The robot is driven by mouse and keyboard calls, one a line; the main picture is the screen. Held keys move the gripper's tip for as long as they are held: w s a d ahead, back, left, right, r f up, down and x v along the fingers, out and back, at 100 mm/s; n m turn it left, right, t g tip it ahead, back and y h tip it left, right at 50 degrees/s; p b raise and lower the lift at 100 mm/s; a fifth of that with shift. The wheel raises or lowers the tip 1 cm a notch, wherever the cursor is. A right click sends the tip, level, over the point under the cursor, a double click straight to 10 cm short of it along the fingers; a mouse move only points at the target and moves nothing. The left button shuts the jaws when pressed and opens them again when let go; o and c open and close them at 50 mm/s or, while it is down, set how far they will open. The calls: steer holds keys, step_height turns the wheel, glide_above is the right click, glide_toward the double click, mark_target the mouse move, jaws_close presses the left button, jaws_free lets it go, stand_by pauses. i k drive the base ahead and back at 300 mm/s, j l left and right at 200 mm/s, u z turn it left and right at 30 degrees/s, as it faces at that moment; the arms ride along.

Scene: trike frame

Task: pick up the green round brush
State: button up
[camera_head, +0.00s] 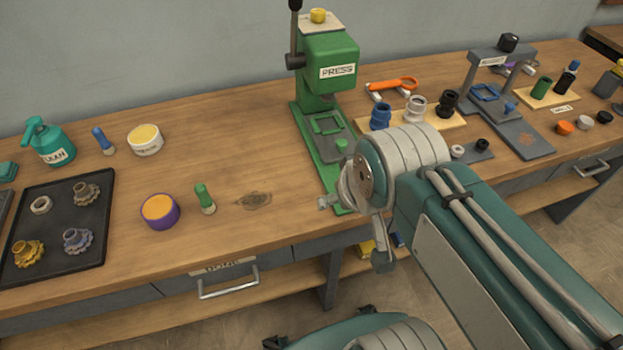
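The green round brush (204,198) stands upright on the wooden workbench, left of the middle. It has a green handle and a pale lower end. A purple tub with orange contents (160,212) is just left of it. My gripper (327,202) shows only in part beside my large arm joint, at the front of the green press. It is well to the right of the brush and apart from it. The arm hides most of the gripper, so its opening cannot be made out.
A blue brush (103,142), a white tub (145,140) and a teal spray bottle (48,143) stand farther back. A black tray (110,203) with gears lies left. The green press (328,65) rises behind my gripper. Bare wood surrounds the green brush's right side.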

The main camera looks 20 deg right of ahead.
mark_target(208, 208)
steer(key=i+j+z, duration=0.1)
steer(key=j+z, duration=0.15)
steer(key=j, duration=0.4)
steer(key=j+z, duration=0.3)
steer(key=j, duration=0.35)
